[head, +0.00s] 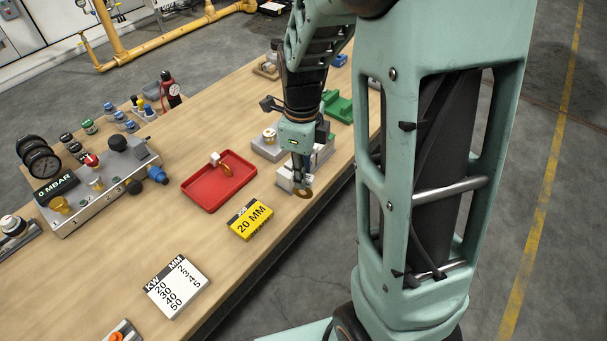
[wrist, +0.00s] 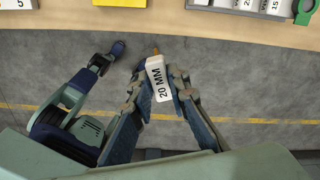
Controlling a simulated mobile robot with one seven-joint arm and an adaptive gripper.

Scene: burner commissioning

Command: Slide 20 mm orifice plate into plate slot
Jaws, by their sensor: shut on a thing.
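My gripper (head: 300,176) is shut on the 20 mm orifice plate and points down near the table's front edge. In the wrist view my gripper (wrist: 164,74) has its blue fingers on both sides of the plate's white handle (wrist: 160,88), marked "20 MM". A brass piece of the plate (wrist: 156,50) shows beyond the handle. In the head view the plate's brass disc (head: 303,192) hangs below the fingers. I cannot make out the plate slot, or whether the disc touches the block.
A red tray (head: 198,200) holds another plate with a white handle (head: 215,158). A yellow "20 MM" card (head: 251,219) and a white kW/mm chart (head: 174,288) lie nearer. A gauge panel (head: 95,195) stands left. A green fixture (head: 338,106) is behind my arm. Table between tray and card is clear.

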